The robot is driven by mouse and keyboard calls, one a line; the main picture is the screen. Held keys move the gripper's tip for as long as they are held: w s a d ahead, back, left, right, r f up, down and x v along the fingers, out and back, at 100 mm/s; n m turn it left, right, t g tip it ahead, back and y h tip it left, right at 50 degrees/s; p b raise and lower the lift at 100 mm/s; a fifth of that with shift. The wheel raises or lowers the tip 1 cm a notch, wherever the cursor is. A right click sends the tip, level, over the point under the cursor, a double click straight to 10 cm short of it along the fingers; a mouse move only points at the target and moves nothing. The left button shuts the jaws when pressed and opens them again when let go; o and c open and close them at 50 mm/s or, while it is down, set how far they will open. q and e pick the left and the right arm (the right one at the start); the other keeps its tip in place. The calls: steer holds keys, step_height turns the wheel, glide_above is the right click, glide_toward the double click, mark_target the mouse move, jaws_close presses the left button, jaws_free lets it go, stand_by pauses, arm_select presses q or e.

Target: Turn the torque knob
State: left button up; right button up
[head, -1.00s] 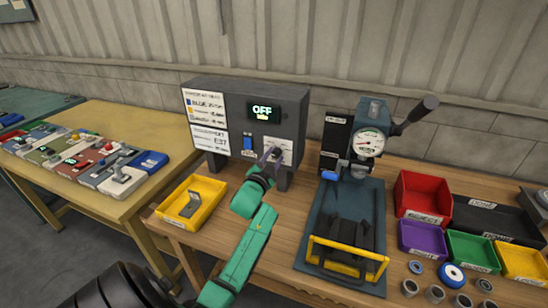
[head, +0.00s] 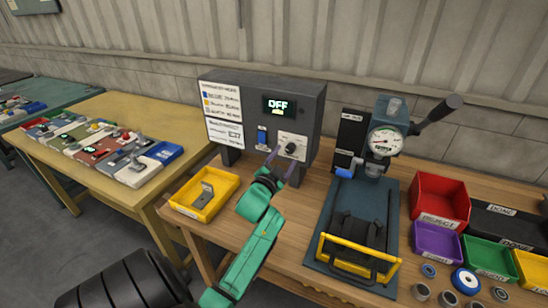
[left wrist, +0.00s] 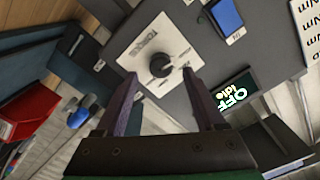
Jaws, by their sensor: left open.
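The torque knob (head: 291,148) is a small black dial on a white plate on the front of a dark grey control box (head: 227,88). In the left wrist view the knob (left wrist: 161,65) lies ahead of the fingertips, roughly between them and apart from them. My left gripper (head: 281,163) is open and empty, just below and in front of the knob. In the left wrist view its two purple fingers (left wrist: 160,84) stand wide apart. The box's display (head: 279,105) reads OFF. My right gripper is not in view.
A blue switch (head: 262,135) sits left of the knob. A yellow tray (head: 226,199) with a grey part stands in front of the box. A press with a gauge (head: 385,140) and yellow-handled fixture stands to the right. A red bin (head: 437,198) and other bins are farther right.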

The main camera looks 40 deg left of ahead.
arm_select(q)
steer(key=b+v, duration=0.1)
steer(key=v, duration=1)
steer(key=shift+s+b, duration=0.2)
steer(key=shift+b, duration=0.15)
steer(key=shift+d, duration=0.1)
